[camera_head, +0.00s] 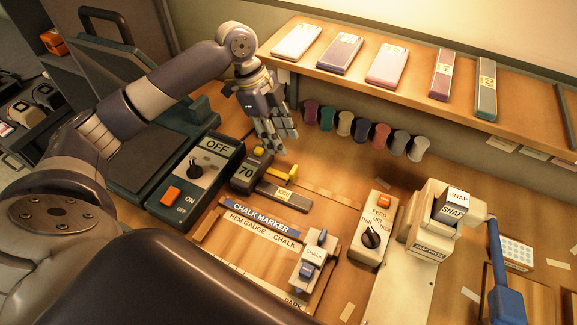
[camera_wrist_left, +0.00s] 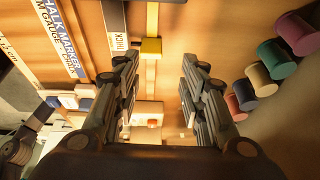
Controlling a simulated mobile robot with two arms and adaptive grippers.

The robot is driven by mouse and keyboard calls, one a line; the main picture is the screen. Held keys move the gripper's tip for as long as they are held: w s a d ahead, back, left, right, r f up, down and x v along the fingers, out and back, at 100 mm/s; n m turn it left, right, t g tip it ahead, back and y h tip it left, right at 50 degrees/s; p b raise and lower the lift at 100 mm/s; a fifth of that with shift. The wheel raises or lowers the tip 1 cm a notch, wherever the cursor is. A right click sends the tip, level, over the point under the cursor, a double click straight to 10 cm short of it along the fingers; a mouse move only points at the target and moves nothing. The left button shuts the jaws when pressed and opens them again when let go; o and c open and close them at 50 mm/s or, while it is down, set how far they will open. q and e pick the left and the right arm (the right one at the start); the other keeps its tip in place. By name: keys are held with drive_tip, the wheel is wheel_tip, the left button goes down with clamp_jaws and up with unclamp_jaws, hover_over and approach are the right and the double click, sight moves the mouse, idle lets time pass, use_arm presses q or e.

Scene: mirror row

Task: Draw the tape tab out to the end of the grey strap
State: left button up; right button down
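A yellow tab (camera_wrist_left: 151,46) sits on a thin pale strip in the left wrist view; the strip runs on below it, its grey hard to make out in the warm light. In the head view the yellow tab (camera_head: 288,169) is beside the box marked 70 (camera_head: 248,172). My left gripper (camera_head: 277,143) is above and behind the tab, fingers down. In the left wrist view its fingers (camera_wrist_left: 157,75) are apart with nothing between them; the tab shows beyond them. A dark jointed part at that view's lower left may be my right gripper (camera_wrist_left: 38,118); its opening is unclear.
Several coloured spools (camera_head: 344,122) hang under the shelf (camera_head: 405,88), close to my left gripper. A switch box marked OFF (camera_head: 197,172) stands left. A chalk marker (camera_head: 312,262), a FEED dial box (camera_head: 368,232) and a SNAP press (camera_head: 438,215) stand in front and right.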

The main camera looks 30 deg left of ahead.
sight(293, 169)
use_arm(q)
drive_tip(key=shift+h, duration=0.3)
drive_tip(key=x, duration=0.3)
drive_tip(key=s+x, duration=0.1)
drive_tip(key=x, duration=0.5)
drive_tip(key=shift+s+p, duration=0.2)
drive_tip(key=shift+p, duration=0.15)
drive_tip(key=shift+d+f, duration=0.3)
drive_tip(key=shift+f, duration=0.35)
use_arm(e)
drive_tip(key=shift+w+a+r, duration=0.15)
drive_tip(key=shift+w+a, duration=0.05)
drive_tip(key=shift+a, duration=0.1)
use_arm(q)
drive_tip(key=shift+c, duration=0.5)
